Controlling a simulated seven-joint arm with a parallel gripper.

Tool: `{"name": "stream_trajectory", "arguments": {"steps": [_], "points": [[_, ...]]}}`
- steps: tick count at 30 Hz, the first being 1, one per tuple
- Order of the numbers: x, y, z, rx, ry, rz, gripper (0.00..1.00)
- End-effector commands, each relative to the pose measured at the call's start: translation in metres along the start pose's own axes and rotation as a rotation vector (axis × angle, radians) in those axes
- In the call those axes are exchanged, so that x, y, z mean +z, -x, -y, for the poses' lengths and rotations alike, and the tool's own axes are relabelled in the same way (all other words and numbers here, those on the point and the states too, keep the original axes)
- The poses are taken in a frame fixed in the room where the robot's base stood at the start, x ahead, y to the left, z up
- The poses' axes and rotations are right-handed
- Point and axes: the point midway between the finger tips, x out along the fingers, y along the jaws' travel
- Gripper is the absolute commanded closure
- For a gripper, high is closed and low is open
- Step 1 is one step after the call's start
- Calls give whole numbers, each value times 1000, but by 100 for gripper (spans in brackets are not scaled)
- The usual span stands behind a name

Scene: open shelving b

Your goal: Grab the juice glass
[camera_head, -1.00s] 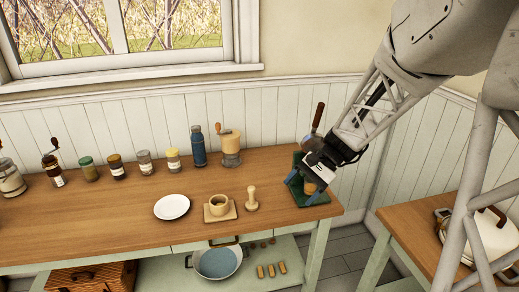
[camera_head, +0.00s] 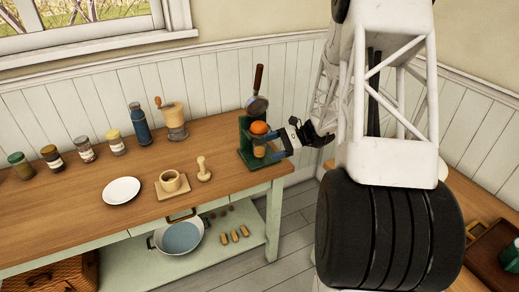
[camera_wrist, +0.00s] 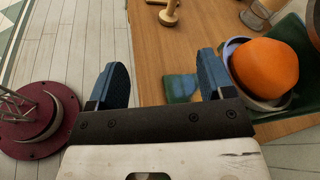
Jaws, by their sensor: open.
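The juice glass (camera_head: 259,150) looks like a small amber shape low in the green juicer (camera_head: 244,150), beneath an orange (camera_head: 259,127). My gripper (camera_head: 268,148) reaches in from the right, its blue fingers open at about the glass's height. The fingers partly cover the glass, and I cannot tell whether they touch it. In the wrist view the open fingers (camera_wrist: 162,80) have bare table and part of the green base between them. The orange (camera_wrist: 265,68) sits in the juicer's bowl by the right finger. I cannot make out the glass there.
The juicer's lever (camera_head: 258,80) stands up behind. A wooden tamper (camera_head: 204,170), a cup (camera_head: 171,182) on a board and a white plate (camera_head: 122,191) lie to the left. A grinder (camera_head: 173,120), blue bottle (camera_head: 140,125) and several jars line the back of the table.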

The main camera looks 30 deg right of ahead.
Motion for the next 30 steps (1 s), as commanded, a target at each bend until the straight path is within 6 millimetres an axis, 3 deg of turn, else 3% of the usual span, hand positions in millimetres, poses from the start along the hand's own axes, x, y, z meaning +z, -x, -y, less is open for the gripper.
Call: {"name": "stream_trajectory", "arguments": {"steps": [7, 14, 23, 30], "points": [[-42, 24, 6, -111, -57, 52, 25], [-83, 39, 25, -231, -196, 114, 25], [-96, 31, 52, -282, -347, 159, 25], [-97, 30, 56, -289, -375, 167, 25]]}}
